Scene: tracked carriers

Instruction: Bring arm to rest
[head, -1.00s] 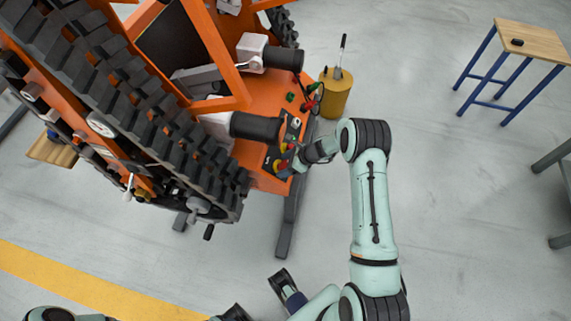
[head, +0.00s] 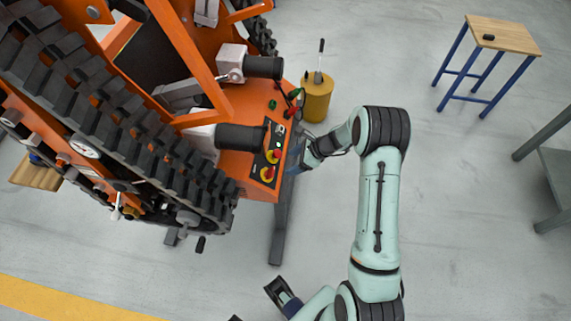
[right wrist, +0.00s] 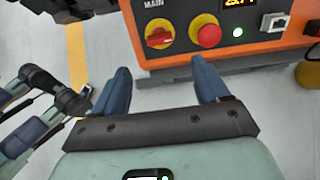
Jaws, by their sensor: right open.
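My right arm reaches up the right of the head view, and its open gripper (head: 298,168) is beside the front edge of the orange machine's control panel (head: 264,185). Beyond the fingertips are the red and yellow MAIN switch (right wrist: 158,35) and a red push button (right wrist: 206,33). The fingers appear clear of both. A dark jaw-like part of my body (head: 281,293) shows at the bottom of the head view; I cannot tell its opening.
The orange tracked machine (head: 212,110) fills the left. A yellow cylinder (head: 317,100) with an upright handle stands near the panel. A wooden-topped stool (head: 505,38) is at upper right, and a grey bench (head: 556,165) is at the right edge. Floor between them is open.

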